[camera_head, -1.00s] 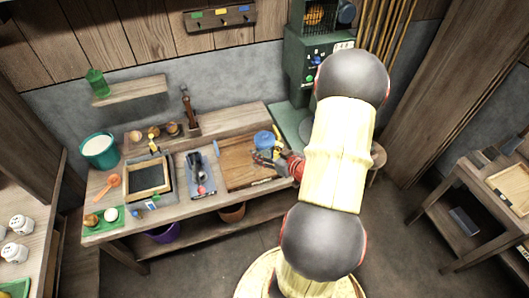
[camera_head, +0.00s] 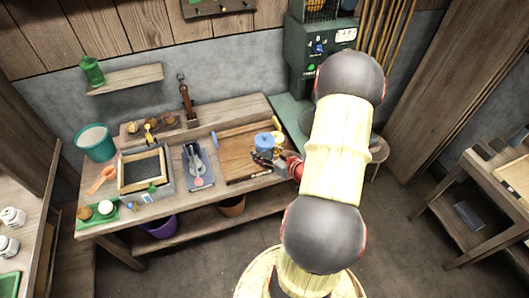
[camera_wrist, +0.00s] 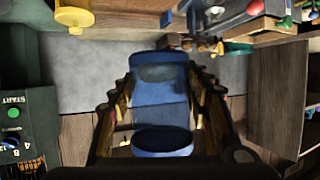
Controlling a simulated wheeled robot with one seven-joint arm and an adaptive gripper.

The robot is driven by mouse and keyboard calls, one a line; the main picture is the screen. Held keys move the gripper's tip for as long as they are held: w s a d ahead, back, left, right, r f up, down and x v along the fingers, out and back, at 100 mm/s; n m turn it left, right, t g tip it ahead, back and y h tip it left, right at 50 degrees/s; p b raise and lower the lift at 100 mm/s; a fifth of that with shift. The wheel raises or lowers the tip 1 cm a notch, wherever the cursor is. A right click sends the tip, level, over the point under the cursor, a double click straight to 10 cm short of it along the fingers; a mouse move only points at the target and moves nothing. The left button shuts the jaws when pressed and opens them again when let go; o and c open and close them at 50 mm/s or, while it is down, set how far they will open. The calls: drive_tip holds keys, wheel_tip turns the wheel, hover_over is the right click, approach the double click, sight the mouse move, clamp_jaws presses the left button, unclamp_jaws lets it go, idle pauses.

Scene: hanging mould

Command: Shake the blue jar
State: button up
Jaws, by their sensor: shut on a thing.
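The blue jar (camera_head: 264,142) shows over the wooden board on the workbench in the head view. My gripper (camera_head: 264,157) is shut on it, with the dark fingers around its side. In the wrist view the jar (camera_wrist: 160,95) fills the space between the two fingers of my gripper (camera_wrist: 160,112), with a dark blue round end towards the bottom of the picture. I cannot tell how high the jar is above the board.
The wooden board (camera_head: 236,171) lies on the bench, with a framed tray (camera_head: 143,187) and a blue tray (camera_head: 197,177) to its left. A green machine (camera_head: 318,65) with buttons stands behind my arm. A teal bucket (camera_head: 95,142) stands at the bench's left end.

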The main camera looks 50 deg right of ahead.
sight(266, 140)
wheel_tip(266, 140, up, 7)
drive_tip(key=p, duration=0.6)
drive_tip(key=shift+r, duration=0.15)
drive_tip(key=shift+f, duration=0.2)
wheel_tip(266, 140, down, 7)
drive_tip(key=b, duration=0.5)
drive_tip(key=shift+f+b, duration=0.1)
drive_tip(key=shift+b, duration=0.3)
drive_tip(key=shift+r, duration=0.25)
wheel_tip(266, 140, up, 7)
drive_tip(key=p, duration=0.6)
drive_tip(key=shift+f, duration=0.1)
drive_tip(key=shift+f, duration=0.1)
